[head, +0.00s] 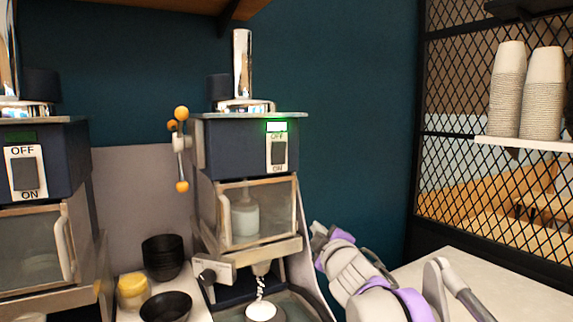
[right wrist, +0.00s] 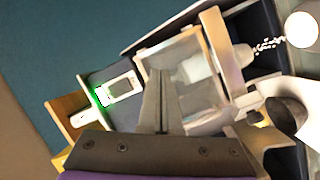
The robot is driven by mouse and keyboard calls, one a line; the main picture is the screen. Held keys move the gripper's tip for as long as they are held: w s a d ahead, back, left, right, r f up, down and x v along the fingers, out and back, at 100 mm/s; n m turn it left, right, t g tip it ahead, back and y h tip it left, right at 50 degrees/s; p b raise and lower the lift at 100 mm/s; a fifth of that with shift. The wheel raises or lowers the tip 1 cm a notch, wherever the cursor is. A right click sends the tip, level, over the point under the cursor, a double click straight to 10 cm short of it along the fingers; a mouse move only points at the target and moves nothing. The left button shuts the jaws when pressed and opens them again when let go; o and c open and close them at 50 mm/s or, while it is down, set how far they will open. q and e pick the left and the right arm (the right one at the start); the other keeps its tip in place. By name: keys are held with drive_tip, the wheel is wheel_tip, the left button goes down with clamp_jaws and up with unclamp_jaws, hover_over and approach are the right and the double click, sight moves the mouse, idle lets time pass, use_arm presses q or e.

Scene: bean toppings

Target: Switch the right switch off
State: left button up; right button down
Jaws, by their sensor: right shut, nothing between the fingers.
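The right switch (head: 279,152) is a grey rocker on a white plate marked OFF above and ON below, on the front of the right machine (head: 235,150). A green light (head: 276,127) glows just above it. White stuff runs from that machine's spout into a bowl (head: 262,312). My right gripper (head: 320,236) is shut and empty, low and right of the switch, apart from it. In the right wrist view, the closed fingers (right wrist: 159,78) show in front of the machine's clear door, with the switch (right wrist: 123,87) to their left. My left gripper is out of view.
A left machine (head: 40,160) has a similar switch (head: 27,172), its indicator dark. Black bowls (head: 162,255) and a yellow jar (head: 132,291) stand between the machines. The right counter (head: 500,282) looks largely clear.

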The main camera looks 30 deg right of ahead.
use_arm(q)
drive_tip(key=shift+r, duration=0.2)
use_arm(e)
wheel_tip(320, 180, up, 14)
drive_tip(key=w+d+n+t+y, duration=0.1)
drive_tip(key=n+y, duration=0.4)
drive_tip(key=n, duration=0.5)
drive_tip(key=shift+w+t+y, duration=0.4)
drive_tip(key=shift+w+t, duration=0.15)
drive_tip(key=shift+t, duration=0.45)
drive_tip(key=shift+f, duration=0.1)
drive_tip(key=p, duration=0.3)
approach(281, 148)
drive_tip(key=w, duration=0.2)
drive_tip(key=w+r, duration=0.1)
drive_tip(key=w, duration=0.2)
drive_tip(key=shift+w, duration=0.1)
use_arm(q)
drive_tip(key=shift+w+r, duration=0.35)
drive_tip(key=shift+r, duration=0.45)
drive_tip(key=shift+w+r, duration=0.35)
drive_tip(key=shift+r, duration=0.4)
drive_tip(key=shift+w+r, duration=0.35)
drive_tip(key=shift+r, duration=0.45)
use_arm(e)
drive_tip(key=shift+w, duration=0.8)
